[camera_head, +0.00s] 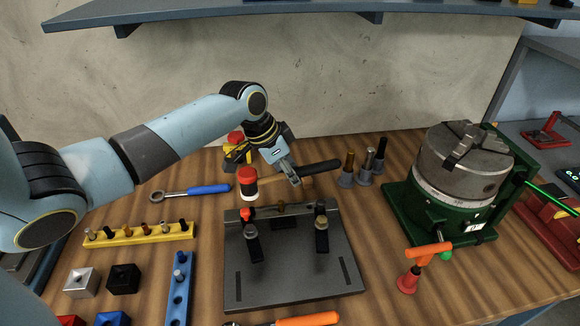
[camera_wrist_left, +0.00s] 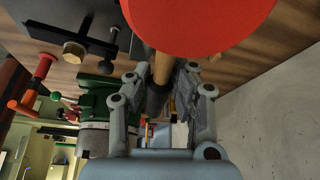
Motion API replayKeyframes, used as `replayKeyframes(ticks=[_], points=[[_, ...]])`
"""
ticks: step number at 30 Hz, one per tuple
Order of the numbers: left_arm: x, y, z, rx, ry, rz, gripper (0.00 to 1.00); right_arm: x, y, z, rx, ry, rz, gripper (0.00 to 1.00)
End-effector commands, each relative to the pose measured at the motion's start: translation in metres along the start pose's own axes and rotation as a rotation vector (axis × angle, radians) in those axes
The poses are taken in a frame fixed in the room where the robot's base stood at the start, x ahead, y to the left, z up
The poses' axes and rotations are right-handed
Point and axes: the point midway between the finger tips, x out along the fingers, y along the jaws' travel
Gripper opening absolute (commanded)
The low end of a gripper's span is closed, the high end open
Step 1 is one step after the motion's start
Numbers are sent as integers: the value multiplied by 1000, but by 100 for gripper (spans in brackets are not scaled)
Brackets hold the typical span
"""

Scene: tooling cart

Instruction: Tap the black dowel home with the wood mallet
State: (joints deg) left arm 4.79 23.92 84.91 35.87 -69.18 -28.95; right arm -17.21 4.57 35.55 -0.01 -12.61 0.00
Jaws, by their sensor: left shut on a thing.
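The mallet head (camera_head: 247,180), with a red face and a white band, hangs left of the gripper, above the back left of the dark fixture plate (camera_head: 290,288). In the left wrist view the red mallet face (camera_wrist_left: 200,18) fills the top and the wooden handle (camera_wrist_left: 163,67) runs between the fingers (camera_wrist_left: 160,85). Which peg is the black dowel is unclear; a dark peg (camera_head: 182,224) stands in the yellow rack. My right gripper is out of view.
Two dark clamps (camera_head: 321,235) stand on the plate. A green-based chuck (camera_head: 462,165) and an orange T-handle tool (camera_head: 428,252) are at right. Several tool holders (camera_head: 364,176) stand behind. A blue-handled wrench (camera_head: 207,189), yellow rack (camera_head: 140,234) and blue rack (camera_head: 180,290) are at left.

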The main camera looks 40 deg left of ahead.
Motion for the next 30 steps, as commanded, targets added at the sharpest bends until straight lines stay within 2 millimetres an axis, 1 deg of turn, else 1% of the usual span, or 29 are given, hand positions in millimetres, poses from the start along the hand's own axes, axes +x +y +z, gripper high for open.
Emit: replayKeyframes(ticks=[11,13,16,20,21,22,28,30], points=[[-1,0,0,0,1,0,0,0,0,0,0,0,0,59],[2,0,1,0,1,0,0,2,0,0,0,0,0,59],[16,0,8,0,0,1,0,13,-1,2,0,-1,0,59],[50,0,23,-2,0,1,0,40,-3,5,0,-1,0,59],[54,0,25,-1,0,1,0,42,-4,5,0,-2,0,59],[48,-1,22,0,1,1,0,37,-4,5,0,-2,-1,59],[43,-1,20,0,1,0,0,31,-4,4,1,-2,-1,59],[36,-1,16,0,1,0,0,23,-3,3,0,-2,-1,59]])
